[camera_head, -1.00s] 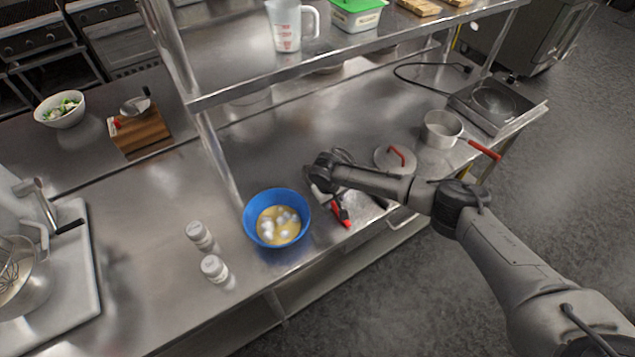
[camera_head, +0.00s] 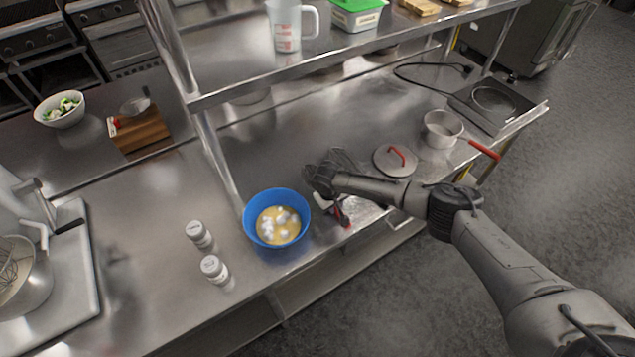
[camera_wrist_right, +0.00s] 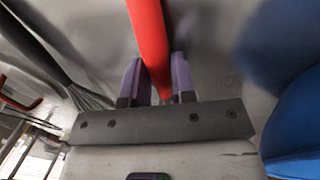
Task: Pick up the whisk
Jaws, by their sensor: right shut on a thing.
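The whisk's red handle (camera_wrist_right: 148,35) runs between the two purple-padded fingers of my right gripper (camera_wrist_right: 157,78) in the right wrist view. The gripper is shut on it. In the head view my right gripper (camera_head: 328,198) is low over the counter, just right of the blue bowl. A bit of red handle (camera_head: 346,217) shows below it, and my wrist hides most of the whisk. Thin wires show left of the fingers in the right wrist view; I cannot tell how they join the handle. My left gripper is not in view.
The blue bowl (camera_head: 250,224) holds eggs and stands close to the gripper. Two white jars (camera_head: 214,268) stand left of it. A lid with a red handle (camera_head: 394,161) and a saucepan (camera_head: 441,132) are to the right. A shelf post (camera_head: 217,160) rises behind the bowl.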

